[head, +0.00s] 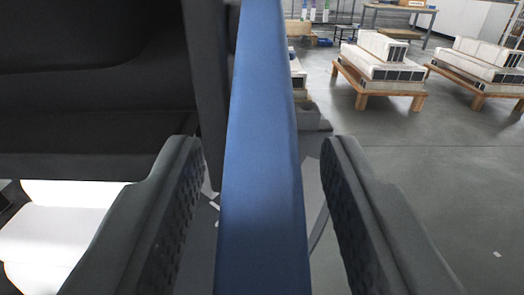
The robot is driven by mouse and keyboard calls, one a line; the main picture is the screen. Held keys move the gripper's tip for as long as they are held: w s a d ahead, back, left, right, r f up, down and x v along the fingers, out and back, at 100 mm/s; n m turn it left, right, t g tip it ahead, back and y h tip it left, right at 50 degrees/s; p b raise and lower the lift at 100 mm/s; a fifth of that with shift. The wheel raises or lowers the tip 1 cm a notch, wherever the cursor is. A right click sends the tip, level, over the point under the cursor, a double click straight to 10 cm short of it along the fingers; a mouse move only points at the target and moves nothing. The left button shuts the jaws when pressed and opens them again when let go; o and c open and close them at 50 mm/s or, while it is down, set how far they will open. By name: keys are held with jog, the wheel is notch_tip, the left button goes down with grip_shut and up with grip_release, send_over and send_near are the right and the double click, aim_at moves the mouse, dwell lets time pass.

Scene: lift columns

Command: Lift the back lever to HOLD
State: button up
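A long blue bar (262,130) runs from the top edge to the bottom edge of the head view, in the gap between my fingers. I cannot tell whether it is the back lever, and no HOLD mark shows. My gripper (261,145) is open, with one dark ridged finger on each side of the bar. A narrow gap shows between the bar and each finger, so neither visibly touches it. The bar's ends are out of view.
A large dark padded body (95,80) fills the upper left, close to my left finger. White rounded shapes (60,240) lie below it. At the back right, white stacked blocks stand on wooden pallets (375,85), with a table (400,12) behind. Grey floor (440,180) is clear at right.

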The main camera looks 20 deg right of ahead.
aim_at(260, 62)
jog(key=shift+c, duration=0.4)
grip_shut()
jog(key=shift+s+a+r, duration=0.1)
jog(key=shift+s+r, duration=0.05)
jog(key=shift+r, duration=0.55)
jog(key=shift+s+r, duration=0.15)
jog(key=shift+r, duration=0.8)
jog(key=shift+o, duration=0.4)
grip_release()
jog(key=shift+f, duration=0.1)
